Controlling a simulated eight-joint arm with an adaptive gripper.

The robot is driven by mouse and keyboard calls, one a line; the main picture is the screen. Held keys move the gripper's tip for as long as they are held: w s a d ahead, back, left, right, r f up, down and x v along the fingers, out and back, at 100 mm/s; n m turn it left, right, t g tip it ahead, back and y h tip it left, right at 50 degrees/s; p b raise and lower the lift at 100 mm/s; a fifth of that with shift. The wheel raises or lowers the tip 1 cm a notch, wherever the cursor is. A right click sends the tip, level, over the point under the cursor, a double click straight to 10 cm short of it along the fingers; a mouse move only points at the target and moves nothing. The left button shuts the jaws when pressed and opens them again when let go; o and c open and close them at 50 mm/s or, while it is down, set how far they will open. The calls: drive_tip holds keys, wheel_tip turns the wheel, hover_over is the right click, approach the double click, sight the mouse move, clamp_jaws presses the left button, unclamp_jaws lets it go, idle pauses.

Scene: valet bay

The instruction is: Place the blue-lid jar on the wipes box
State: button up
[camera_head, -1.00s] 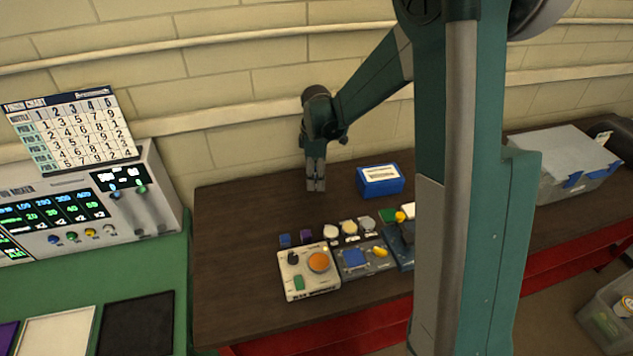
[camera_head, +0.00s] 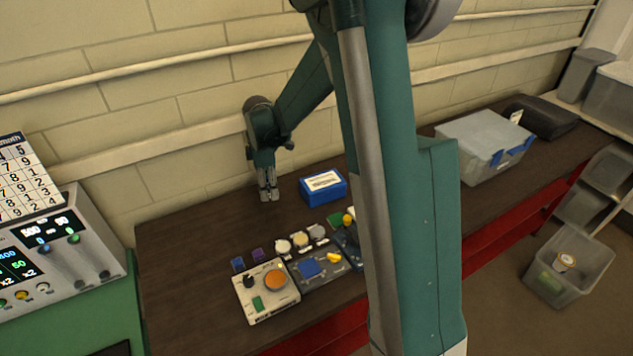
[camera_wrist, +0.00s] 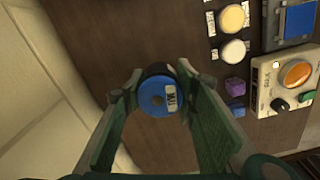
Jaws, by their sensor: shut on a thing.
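In the wrist view a jar with a blue lid (camera_wrist: 156,94) sits between the fingertips of my gripper (camera_wrist: 160,90), which is shut on it. The lid faces the camera and bears a small white label. In the head view my gripper (camera_head: 268,190) points down over the dark table near the wall; the jar cannot be made out there. A blue box with a white label on top (camera_head: 322,186), which looks like the wipes box, stands just right of my gripper, apart from it. Its top is bare.
On the table (camera_head: 190,260), a white control box with an orange knob (camera_head: 267,290), small blue and purple blocks and several pale round pieces lie in front. A grey lidded crate (camera_head: 483,145) stands farther right. An open bin (camera_head: 570,268) is on the floor.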

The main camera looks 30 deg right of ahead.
wheel_tip(320, 180, up, 7)
drive_tip(key=n+p, duration=0.2)
drive_tip(key=p, duration=0.1)
hover_over(323, 180)
drive_tip(key=shift+s+f, duration=0.1)
drive_tip(key=shift+f, duration=0.1)
drive_tip(key=shift+f, duration=0.15)
drive_tip(key=shift+f, duration=2.75)
drive_tip(key=shift+f+p, duration=0.3)
drive_tip(key=shift+f, duration=1.8)
drive_tip(key=shift+f, duration=0.2)
drive_tip(key=o, duration=0.8)
drive_tip(key=shift+r, duration=0.3)
